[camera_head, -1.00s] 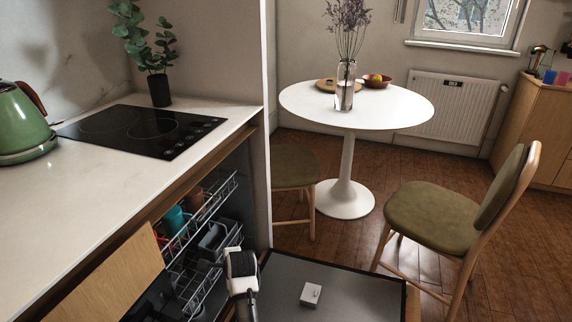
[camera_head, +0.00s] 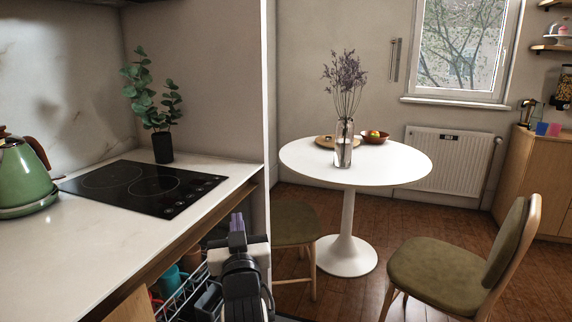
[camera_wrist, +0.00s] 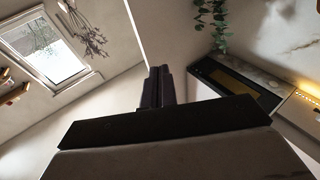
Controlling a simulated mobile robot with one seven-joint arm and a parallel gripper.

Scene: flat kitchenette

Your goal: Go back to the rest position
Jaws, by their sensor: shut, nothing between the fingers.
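My gripper (camera_head: 238,224) is in the lower middle of the head view, beside the counter's right end and above the dishwasher rack. Its dark fingers point up and away, and it holds nothing. In the wrist view my gripper (camera_wrist: 160,84) shows its two dark fingers close together, with the wall and ceiling beyond. The fingers touch nothing that I can see. Part of my arm hides some of the rack behind it.
The counter (camera_head: 95,235) with the black hob (camera_head: 145,187), green kettle (camera_head: 24,178) and potted plant (camera_head: 162,146) lies left. The dishwasher rack (camera_head: 178,298) holds cups. A white round table (camera_head: 400,165), chairs (camera_head: 445,262) and an upright panel edge (camera_head: 267,120) stand right.

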